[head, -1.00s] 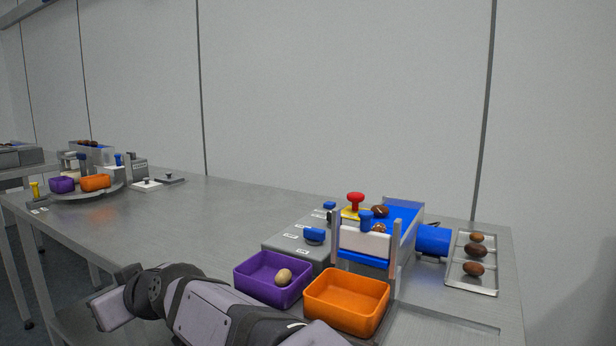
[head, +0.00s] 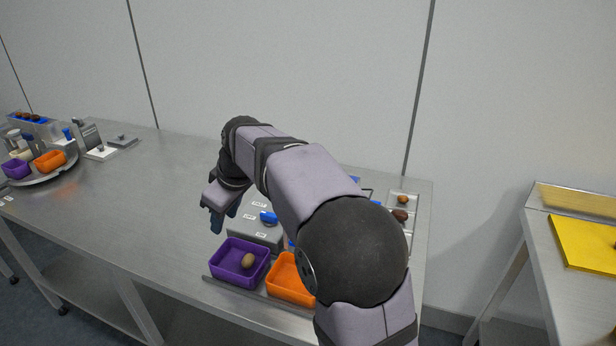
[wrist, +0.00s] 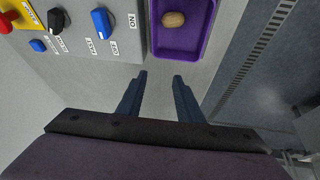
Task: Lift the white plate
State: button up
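A small white plate (head: 100,152) with a grey knob lies flat on the far left part of the steel table. Another white plate, upright with a blue knob on top, stood across the blue conveyor's end in the earlier head view; my arm hides it now. My gripper (head: 216,224) is left of the control box, above the table. In the wrist view my gripper (wrist: 160,77) has its two fingers apart with nothing between them. Neither white plate shows in the wrist view.
The grey control box (head: 254,232), purple bin (head: 222,277) with one date (head: 249,261), and orange bin (head: 285,286) stand close to my arm. A round tray (head: 60,174) with bins is at far left. The table's middle is clear.

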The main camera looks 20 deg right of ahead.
jog(key=s+d+r+g+p, duration=0.1)
jog(key=s+d+r+p, duration=0.2)
jog(key=d+p, duration=0.1)
jog(key=s+d+r+m+g+h+p, duration=0.1)
jog(key=s+d+r+g+p, duration=0.1)
jog(key=d, duration=0.4)
jog(key=s+d+r+m+g+h+p, duration=0.1)
jog(key=s+d+r+p, duration=0.3)
jog(key=d+r+p, duration=0.1)
jog(key=shift+s+d+g+p, duration=0.15)
jog(key=shift+d+g+p, duration=0.15)
jog(key=shift+d+p, duration=0.45)
jog(key=shift+a+f+p, duration=0.2)
jog(key=shift+f+p, duration=0.8)
jog(key=shift+f, duration=2.65)
grip_shut()
